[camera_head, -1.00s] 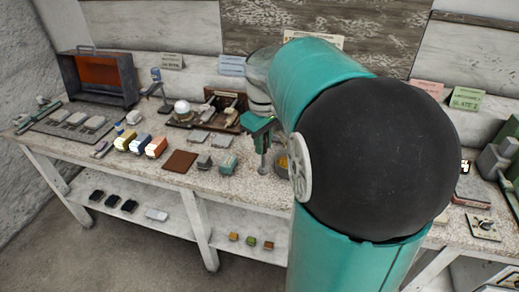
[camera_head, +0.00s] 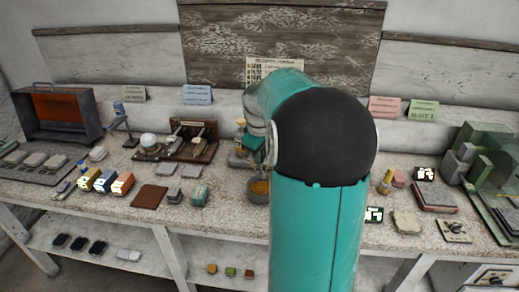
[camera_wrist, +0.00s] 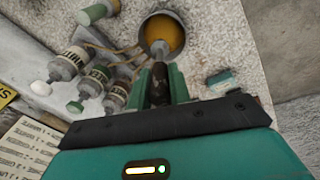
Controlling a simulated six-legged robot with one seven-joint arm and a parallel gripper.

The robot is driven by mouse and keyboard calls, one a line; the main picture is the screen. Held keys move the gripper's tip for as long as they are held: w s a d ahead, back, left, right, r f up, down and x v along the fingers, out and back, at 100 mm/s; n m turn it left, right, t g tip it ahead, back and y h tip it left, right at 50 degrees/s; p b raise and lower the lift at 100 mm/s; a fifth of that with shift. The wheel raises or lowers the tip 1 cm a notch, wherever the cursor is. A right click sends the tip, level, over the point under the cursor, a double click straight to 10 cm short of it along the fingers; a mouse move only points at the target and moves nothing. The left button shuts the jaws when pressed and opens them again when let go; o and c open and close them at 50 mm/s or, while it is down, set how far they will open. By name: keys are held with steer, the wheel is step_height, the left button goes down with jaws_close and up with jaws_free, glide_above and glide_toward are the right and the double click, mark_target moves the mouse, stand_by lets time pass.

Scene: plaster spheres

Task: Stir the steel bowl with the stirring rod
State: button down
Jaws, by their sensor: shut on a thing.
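The steel bowl (camera_wrist: 177,21) holds an orange-yellow content and shows at the top of the wrist view. It also shows in the head view (camera_head: 258,198), just left of my arm. My gripper (camera_wrist: 162,74) is shut on the stirring rod (camera_wrist: 159,88), which has a dark handle. The rod points toward the bowl, and its pale end (camera_wrist: 160,47) overlaps the content near the bowl's near side. I cannot tell how deep the end is or whether it touches. In the head view my arm hides most of the gripper and rod.
Several labelled bottles (camera_wrist: 97,75) stand left of the gripper in the wrist view. A teal-topped block (camera_wrist: 221,79) lies to the right. In the head view, a brown square (camera_head: 150,196) and small blocks (camera_head: 122,183) lie left of the bowl. A green machine (camera_head: 485,165) stands at far right.

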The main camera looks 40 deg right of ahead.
mark_target(261, 176)
steer(key=shift+s+a+f, duration=0.1)
steer(key=shift+f, duration=0.55)
steer(key=shift+s+a+f, duration=0.1)
steer(key=shift+f, duration=0.5)
steer(key=shift+w+d+f, duration=0.1)
steer(key=shift+d+f, duration=0.05)
steer(key=shift+f, duration=0.7)
steer(key=shift+w+d+f, duration=0.15)
steer(key=shift+f, duration=0.75)
steer(key=shift+w+d+f, duration=0.1)
steer(key=shift+d+f, duration=0.05)
steer(key=shift+f, duration=0.7)
